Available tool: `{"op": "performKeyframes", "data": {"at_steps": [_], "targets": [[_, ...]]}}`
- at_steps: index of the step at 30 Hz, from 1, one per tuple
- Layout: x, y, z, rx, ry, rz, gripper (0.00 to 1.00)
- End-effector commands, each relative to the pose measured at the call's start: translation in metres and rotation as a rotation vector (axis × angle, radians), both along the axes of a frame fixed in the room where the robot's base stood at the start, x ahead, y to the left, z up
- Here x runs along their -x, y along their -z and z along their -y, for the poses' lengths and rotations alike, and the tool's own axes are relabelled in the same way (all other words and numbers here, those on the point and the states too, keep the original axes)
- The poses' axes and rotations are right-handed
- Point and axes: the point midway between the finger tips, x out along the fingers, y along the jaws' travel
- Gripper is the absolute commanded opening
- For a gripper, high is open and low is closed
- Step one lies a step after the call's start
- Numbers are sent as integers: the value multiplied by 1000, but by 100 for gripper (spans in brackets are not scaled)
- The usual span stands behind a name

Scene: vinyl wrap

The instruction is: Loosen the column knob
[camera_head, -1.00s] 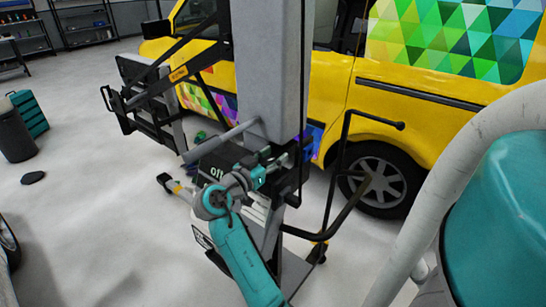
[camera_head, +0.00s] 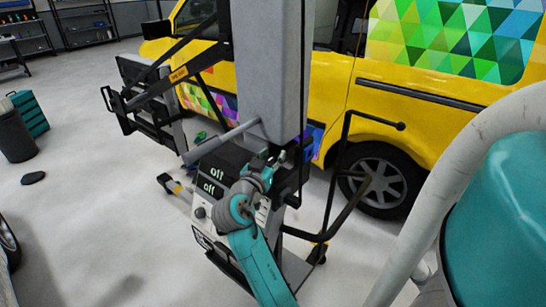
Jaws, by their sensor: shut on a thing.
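The grey column (camera_head: 270,70) of the machine stands upright in the middle of the head view. My gripper (camera_head: 274,160) is at the column's lower end, beside its black bracket, at the end of my teal and grey arm. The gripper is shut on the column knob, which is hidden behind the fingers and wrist. How far the knob is turned cannot be seen.
Below the column is a dark panel (camera_head: 212,178) reading "off" twice. A grey bar juts left and a black bent handle (camera_head: 345,205) stands right. A yellow van (camera_head: 440,125) is close behind. Open floor (camera_head: 90,220) lies left.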

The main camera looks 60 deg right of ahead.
Motion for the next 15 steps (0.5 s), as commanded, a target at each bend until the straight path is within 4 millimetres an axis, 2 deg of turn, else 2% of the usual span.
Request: {"op": "performKeyframes", "data": {"at_steps": [6,15], "targets": [[-3,2,-2,-3,-163,0,14],[-7,1,-3,-2,-308,1,15]]}}
